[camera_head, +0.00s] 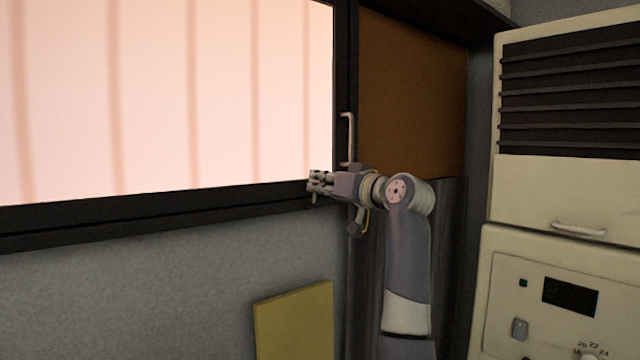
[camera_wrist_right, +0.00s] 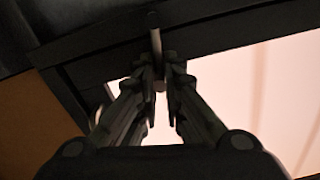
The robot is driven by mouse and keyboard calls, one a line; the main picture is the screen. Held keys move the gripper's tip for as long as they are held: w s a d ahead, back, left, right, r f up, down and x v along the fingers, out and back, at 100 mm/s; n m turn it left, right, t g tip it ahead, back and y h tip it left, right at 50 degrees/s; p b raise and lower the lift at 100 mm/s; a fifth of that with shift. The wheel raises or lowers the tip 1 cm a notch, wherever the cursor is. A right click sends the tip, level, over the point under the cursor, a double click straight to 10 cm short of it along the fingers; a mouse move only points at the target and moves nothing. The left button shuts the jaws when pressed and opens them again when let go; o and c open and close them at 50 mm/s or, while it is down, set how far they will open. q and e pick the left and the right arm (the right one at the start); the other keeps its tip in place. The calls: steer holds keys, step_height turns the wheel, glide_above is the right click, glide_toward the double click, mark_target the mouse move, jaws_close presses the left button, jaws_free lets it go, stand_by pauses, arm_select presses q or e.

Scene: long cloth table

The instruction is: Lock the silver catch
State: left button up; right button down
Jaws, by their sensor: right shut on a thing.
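My right gripper (camera_head: 315,183) reaches to the lower right corner of the bright window, its fingers pointing left. In the right wrist view the fingertips (camera_wrist_right: 161,72) are closed around a short, thin silver rod, which looks like the silver catch (camera_wrist_right: 156,43). The rod stands out from the dark window frame, and its rounded end shows between the fingers. In the head view the small end of the catch (camera_head: 314,199) shows just below the fingertips; the fingers hide most of it. My left gripper is not in view.
A pale bar handle (camera_head: 348,136) stands on the dark upright frame just above my right gripper. A brown panel (camera_head: 412,95) is to its right. A cream cabinet (camera_head: 560,190) with a vent and dials stands at far right. A yellow board (camera_head: 293,322) is below.

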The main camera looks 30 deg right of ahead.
steer(key=shift+f, duration=0.1)
steer(key=c, duration=1.7)
jaws_free()
steer(key=shift+o, duration=0.2)
steer(key=shift+d, duration=0.1)
steer(key=s+d, duration=0.1)
steer(key=s, duration=1.1)
steer(key=shift+d, duration=0.35)
